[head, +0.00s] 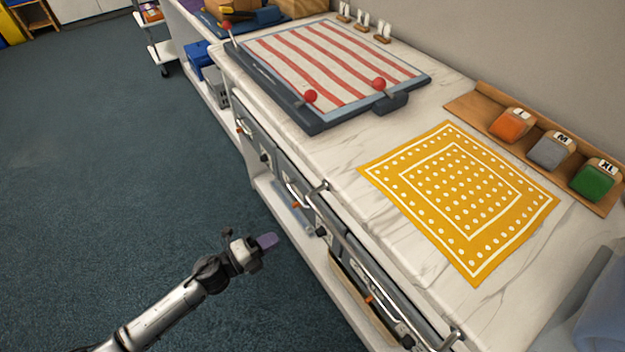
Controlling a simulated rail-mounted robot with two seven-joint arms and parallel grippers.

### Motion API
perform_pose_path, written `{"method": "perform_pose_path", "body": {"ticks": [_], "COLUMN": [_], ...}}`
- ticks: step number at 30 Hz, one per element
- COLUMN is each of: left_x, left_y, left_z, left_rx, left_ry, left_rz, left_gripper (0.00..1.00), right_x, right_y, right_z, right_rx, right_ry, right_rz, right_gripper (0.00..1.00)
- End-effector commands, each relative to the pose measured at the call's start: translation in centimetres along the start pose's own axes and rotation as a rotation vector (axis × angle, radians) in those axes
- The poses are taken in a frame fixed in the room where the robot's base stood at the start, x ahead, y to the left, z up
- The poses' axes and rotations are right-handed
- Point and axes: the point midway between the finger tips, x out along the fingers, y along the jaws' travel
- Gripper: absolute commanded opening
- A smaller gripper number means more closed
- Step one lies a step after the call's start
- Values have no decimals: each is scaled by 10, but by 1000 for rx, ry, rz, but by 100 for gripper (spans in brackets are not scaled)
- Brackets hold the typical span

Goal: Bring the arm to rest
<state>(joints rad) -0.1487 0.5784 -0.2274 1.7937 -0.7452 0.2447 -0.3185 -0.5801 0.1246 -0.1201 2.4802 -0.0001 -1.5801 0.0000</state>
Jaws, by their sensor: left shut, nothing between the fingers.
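My left arm comes in from the lower left. My left gripper (268,241) is shut and empty. It is over the dark blue carpet, in front of the cabinet and left of the metal handle bar, apart from both as far as I can tell. My right gripper does not show in this view.
A marble counter (349,187) runs along the right. On it are a red-striped board with red knobs (335,58), a yellow dotted cloth (455,195) and a wooden rack (473,104) with orange, grey and green blocks. Handle bars (375,268) stick out from the cabinet front. The carpet (130,180) at left is clear.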

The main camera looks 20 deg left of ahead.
Motion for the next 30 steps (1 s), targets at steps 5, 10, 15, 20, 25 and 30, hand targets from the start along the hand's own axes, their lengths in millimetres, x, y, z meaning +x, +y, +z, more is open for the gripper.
{"method": "perform_pose_path", "body": {"ticks": [5,10,15,20,25,30], "left_x": [-1,-1,-8,-26,-51,-76], "left_y": [0,2,15,16,9,9], "left_z": [0,7,45,79,88,58], "left_rx": [0,-36,-138,-322,-553,-818], "left_ry": [0,-42,-289,-603,-896,-1114], "left_rz": [0,13,75,119,161,253], "left_gripper": [0,0,0,0,0,0], "right_x": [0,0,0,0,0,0], "right_y": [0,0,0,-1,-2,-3], "right_z": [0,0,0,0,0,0], "right_rx": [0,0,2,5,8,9], "right_ry": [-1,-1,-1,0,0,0], "right_rz": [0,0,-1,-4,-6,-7], "right_gripper": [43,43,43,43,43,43]}}
